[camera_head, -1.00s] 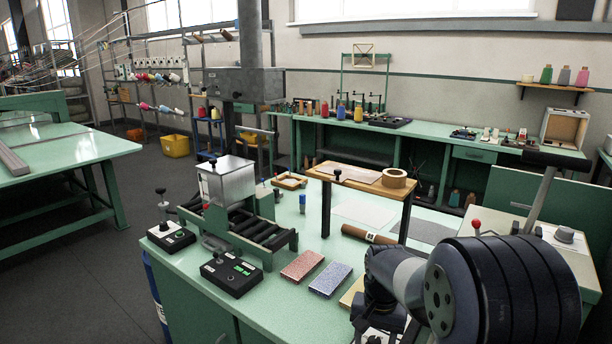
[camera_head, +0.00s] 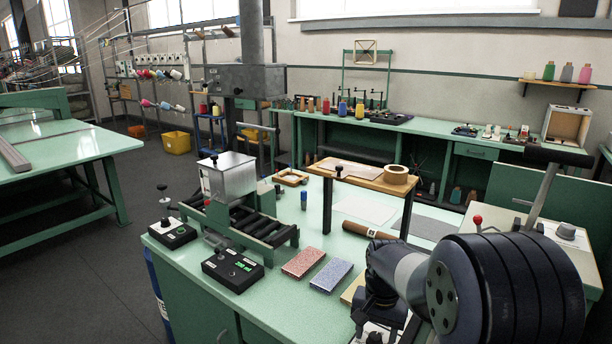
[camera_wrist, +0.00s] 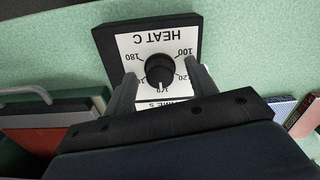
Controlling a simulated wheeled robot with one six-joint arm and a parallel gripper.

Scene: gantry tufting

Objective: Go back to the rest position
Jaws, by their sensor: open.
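In the wrist view a black heat dial knob (camera_wrist: 160,69) stands on a white scale plate (camera_wrist: 128,48) with a black frame, marked HEAT C, upside down in this picture. Its pointer is at the lower side, near the 140 mark, partly hard to read. My gripper (camera_wrist: 163,76) is open, with one finger on each side of the knob; whether either finger touches it I cannot tell. In the head view my arm reaches down at the lower right, and the fingers are hidden or cut off at the bottom edge.
Near my arm on the green bench (camera_head: 290,312) are a red block (camera_head: 303,262), a blue block (camera_head: 331,275), a brown roll (camera_head: 369,231) and a small wooden stand (camera_head: 362,176). A roller machine (camera_head: 240,220) and control boxes (camera_head: 232,268) stand left.

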